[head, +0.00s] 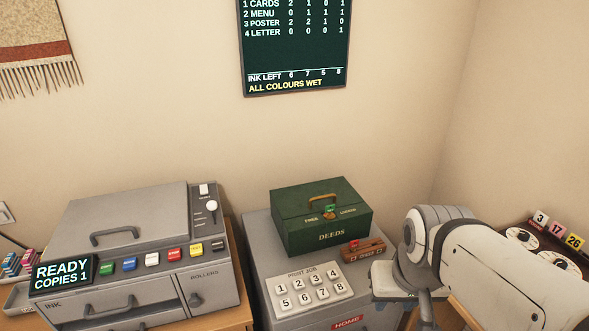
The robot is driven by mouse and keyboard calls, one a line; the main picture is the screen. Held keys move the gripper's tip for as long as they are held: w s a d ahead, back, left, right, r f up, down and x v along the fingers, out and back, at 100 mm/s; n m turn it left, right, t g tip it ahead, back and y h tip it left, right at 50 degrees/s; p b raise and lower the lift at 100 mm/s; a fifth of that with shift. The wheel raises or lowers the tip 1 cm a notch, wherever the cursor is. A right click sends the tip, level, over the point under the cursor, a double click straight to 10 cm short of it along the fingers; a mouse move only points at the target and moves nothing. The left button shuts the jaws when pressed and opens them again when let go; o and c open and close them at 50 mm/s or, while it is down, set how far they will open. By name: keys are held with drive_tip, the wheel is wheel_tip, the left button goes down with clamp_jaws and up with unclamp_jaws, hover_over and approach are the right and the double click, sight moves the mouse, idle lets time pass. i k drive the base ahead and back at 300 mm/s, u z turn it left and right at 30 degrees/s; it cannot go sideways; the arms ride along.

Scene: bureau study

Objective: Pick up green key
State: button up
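A small green piece (330,210), which looks like the green key, sits at the round lock on the front of a dark green box (290,240) marked DEEDS. The lock lies between small labels, and the piece is too small to show its exact shape. The box is shut, with a brass-coloured handle on its lid, and stands on a grey cabinet (258,262). My white arm is at the right of the head view, with its wrist right of the box. My gripper's fingers cannot be made out, and nothing is seen touching the green piece.
A PRINT JOB keypad (313,287) is in front of the box. A grey printing machine (130,235) with coloured buttons stands left. A dark scoreboard (295,50) hangs behind. Numbered tags (557,228) are far right.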

sight(329, 209)
drive_tip(key=u, duration=0.2)
drive_tip(key=i, duration=0.55)
drive_tip(key=u, duration=0.35)
drive_tip(key=k, duration=0.9)
drive_tip(key=u, duration=0.15)
drive_tip(key=i, duration=0.9)
drive_tip(key=z, duration=0.05)
